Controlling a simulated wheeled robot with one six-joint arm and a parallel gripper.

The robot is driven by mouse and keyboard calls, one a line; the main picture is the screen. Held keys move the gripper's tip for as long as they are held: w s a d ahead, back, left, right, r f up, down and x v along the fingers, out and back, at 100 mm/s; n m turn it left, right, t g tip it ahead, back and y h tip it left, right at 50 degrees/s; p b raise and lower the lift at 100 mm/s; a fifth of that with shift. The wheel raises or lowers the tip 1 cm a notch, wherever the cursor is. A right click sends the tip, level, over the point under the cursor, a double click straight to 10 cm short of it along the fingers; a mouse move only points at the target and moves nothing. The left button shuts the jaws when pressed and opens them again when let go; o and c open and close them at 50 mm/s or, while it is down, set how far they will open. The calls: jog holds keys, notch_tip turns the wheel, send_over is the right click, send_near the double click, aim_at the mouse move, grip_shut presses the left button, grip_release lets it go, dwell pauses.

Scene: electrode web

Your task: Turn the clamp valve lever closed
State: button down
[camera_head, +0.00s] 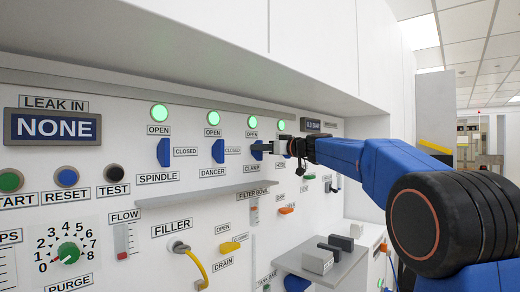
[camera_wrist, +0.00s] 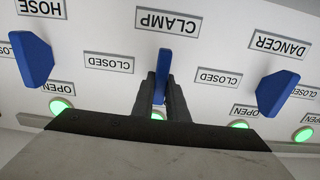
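The blue clamp valve lever (camera_head: 257,150) is on the white panel, below a lit green lamp (camera_head: 252,122) and an OPEN label. It stands upright like the spindle and dancer levers beside it. In the wrist view, which is upside down, the clamp lever (camera_wrist: 162,72) lies under the CLAMP label (camera_wrist: 168,22), with CLOSED labels on both sides. My gripper (camera_head: 272,147) reaches in from the right. Its two dark fingers (camera_wrist: 162,85) sit one on each side of the lever with no clear gap, apparently shut on it.
The dancer lever (camera_wrist: 276,92) and hose lever (camera_wrist: 32,59) flank the clamp lever with some space between. A grey shelf (camera_head: 205,192) juts out below the levers. A cabinet overhang is above.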

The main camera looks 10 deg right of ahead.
jog(key=shift+m, duration=0.3)
jog(key=m, duration=0.3)
jog(key=shift+w+d+f+m, duration=0.1)
jog(key=shift+w+d+m, duration=0.1)
jog(key=shift+m, duration=0.1)
jog(key=shift+w+d+f+m, duration=0.1)
jog(key=shift+f+m, duration=0.1)
jog(key=shift+m, duration=2.05)
jog(key=shift+d+f+m, duration=0.1)
jog(key=shift+f+m, duration=0.05)
jog(key=shift+m, duration=2.15)
jog(key=shift+w+d+f+m, duration=0.1)
jog(key=shift+f+m, duration=0.1)
jog(key=shift+m, duration=2.05)
jog(key=c, duration=1.7)
grip_release()
jog(key=shift+c, duration=0.2)
